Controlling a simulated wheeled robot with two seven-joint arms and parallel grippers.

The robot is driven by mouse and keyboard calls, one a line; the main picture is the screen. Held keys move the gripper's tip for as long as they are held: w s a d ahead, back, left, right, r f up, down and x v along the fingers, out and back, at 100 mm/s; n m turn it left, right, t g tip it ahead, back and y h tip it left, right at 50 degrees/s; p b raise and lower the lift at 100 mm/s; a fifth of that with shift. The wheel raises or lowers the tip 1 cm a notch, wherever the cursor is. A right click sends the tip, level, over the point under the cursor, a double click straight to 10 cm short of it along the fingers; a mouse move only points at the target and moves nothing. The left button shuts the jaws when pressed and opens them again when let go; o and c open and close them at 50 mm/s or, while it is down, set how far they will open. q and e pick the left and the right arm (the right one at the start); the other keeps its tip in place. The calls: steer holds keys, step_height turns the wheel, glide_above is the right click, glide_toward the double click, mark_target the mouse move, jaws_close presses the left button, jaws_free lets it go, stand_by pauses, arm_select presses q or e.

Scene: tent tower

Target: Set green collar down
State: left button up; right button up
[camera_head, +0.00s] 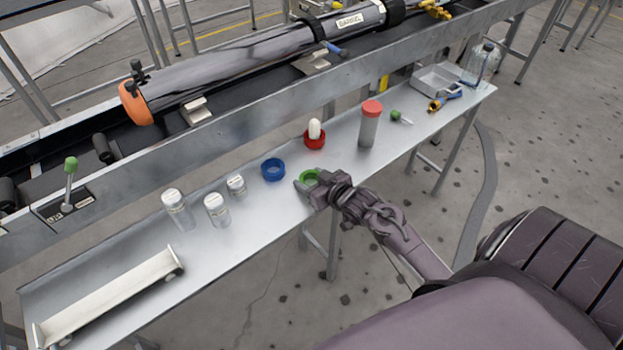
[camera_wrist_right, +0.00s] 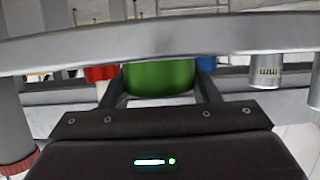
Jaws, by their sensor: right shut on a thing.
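The green collar (camera_head: 310,176) is a short ring over the front part of the metal shelf. My right gripper (camera_head: 309,185) is shut on it, with the fingers on either side. The right wrist view, which looks upside down, shows the green collar (camera_wrist_right: 160,78) between the two fingers, partly cut off by the shelf's edge. The collar is at or just above the shelf surface; I cannot tell if it touches. My left gripper is not in view.
A blue collar (camera_head: 273,169) stands left of the green one. A red collar (camera_head: 314,140) with a white piece stands behind. A red-capped tube (camera_head: 368,128) is to the right. Clear vials (camera_head: 216,209) and a white cradle (camera_head: 108,301) are left. The long rail (camera_head: 229,121) runs behind.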

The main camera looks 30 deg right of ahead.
steer(key=o, duration=1)
steer(key=shift+f, duration=0.1)
steer(key=shift+r, duration=0.2)
steer(key=v, duration=1.2)
steer(key=shift+p, duration=0.45)
